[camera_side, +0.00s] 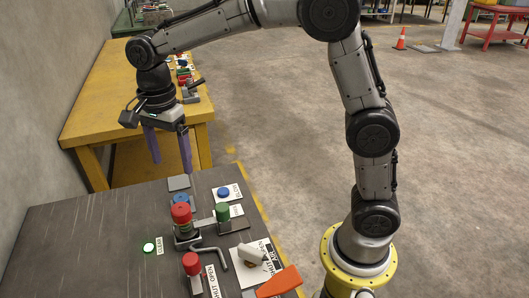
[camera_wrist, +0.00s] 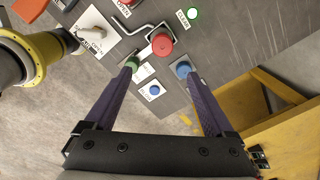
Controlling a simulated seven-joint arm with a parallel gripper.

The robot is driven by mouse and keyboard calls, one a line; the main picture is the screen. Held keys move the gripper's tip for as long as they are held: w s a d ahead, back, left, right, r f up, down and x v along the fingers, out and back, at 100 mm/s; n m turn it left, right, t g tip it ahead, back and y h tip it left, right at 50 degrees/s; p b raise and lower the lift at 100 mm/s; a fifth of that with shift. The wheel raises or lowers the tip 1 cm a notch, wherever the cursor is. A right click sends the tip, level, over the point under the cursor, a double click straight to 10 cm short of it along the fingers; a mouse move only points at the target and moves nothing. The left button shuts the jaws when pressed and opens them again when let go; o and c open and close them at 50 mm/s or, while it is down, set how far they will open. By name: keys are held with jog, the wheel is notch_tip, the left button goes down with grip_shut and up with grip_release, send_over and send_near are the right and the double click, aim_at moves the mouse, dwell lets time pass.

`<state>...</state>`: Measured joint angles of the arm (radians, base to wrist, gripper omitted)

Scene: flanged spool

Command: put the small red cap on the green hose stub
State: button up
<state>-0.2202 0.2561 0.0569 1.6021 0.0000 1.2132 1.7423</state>
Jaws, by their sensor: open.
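A red cap (camera_side: 180,212) sits on top of an upright post, with a green band visible under it. It also shows from above in the wrist view (camera_wrist: 162,44). A short green stub (camera_side: 222,211) stands upright to its right on a dark plate, bare on top; in the wrist view the green stub (camera_wrist: 132,63) is partly hidden behind a fingertip. My gripper (camera_side: 170,167) is open and empty, its two purple fingers pointing down, well above the panel. In the wrist view the fingers of my gripper (camera_wrist: 159,74) are spread wide, with the red cap beyond them.
A blue stub (camera_side: 180,198) stands close behind the red cap. The panel's left side is clear.

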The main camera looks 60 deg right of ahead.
jog(key=s+d+r+n+t, duration=0.2)
jog(key=s+d+r+n, duration=0.1)
jog(key=s+n, duration=0.3)
jog(key=s+d+r+n+t, duration=0.1)
jog(key=s+d+r+n, duration=0.15)
jog(key=s, duration=0.45)
jog(key=s+d+f+n+t, duration=0.1)
jog(key=s+f+n, duration=0.1)
jog(key=s+n, duration=0.2)
jog(key=s+d+f+n+t, duration=0.1)
jog(key=s+d+n, duration=0.1)
jog(key=s+n, duration=0.3)
jog(key=shift+s+d+f, duration=0.3)
jog(key=shift+s+f, duration=0.1)
jog(key=shift+s, duration=0.75)
